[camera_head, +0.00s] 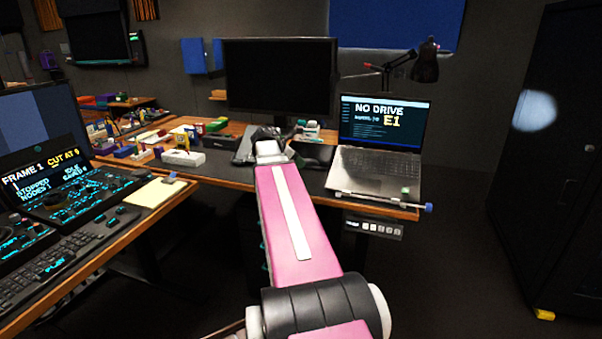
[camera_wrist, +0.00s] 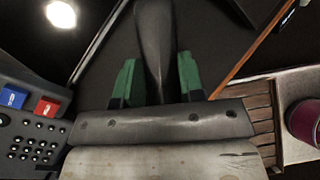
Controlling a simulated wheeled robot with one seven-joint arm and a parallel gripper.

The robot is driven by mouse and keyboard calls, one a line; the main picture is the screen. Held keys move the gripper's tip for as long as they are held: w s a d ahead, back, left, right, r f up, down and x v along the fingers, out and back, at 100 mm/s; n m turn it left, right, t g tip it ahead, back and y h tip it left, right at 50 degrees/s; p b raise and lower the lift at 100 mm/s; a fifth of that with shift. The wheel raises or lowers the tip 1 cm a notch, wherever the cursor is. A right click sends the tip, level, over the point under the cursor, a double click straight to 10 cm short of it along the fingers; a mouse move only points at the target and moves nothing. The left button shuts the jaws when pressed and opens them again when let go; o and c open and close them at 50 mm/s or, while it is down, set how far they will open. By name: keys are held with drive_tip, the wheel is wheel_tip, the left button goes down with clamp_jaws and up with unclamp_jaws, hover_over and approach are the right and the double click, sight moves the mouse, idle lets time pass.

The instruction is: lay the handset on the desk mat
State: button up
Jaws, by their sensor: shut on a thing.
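My gripper (camera_wrist: 156,78) has two green-padded fingers, one on each side of a dark grey handset (camera_wrist: 154,38), and is shut on it. The handset points up and away in the wrist view. A flat dark surface (camera_wrist: 108,62) lies behind it there; it may be the desk mat, but I cannot tell for sure, nor whether the handset touches it. In the head view my pink arm reaches to the back desk and its wrist hides most of the gripper. A dark flat patch (camera_head: 318,155) shows just right of the wrist.
A keypad unit (camera_wrist: 32,125) with blue and red keys is at the left of the wrist view. An open laptop (camera_head: 376,165) stands right of my arm, a black monitor (camera_head: 278,80) behind. Small boxes (camera_head: 183,157) crowd the left of the wooden desk (camera_head: 222,178).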

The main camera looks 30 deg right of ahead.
drive_tip(key=d, duration=0.1)
drive_tip(key=f, duration=0.1)
drive_tip(key=d, duration=0.1)
drive_tip(key=shift+w+d+f, duration=0.3)
drive_tip(key=shift+d, duration=0.05)
drive_tip(key=shift+f, duration=2)
drive_tip(key=o, duration=1)
drive_tip(key=shift+f, duration=0.1)
drive_tip(key=v, duration=1.2)
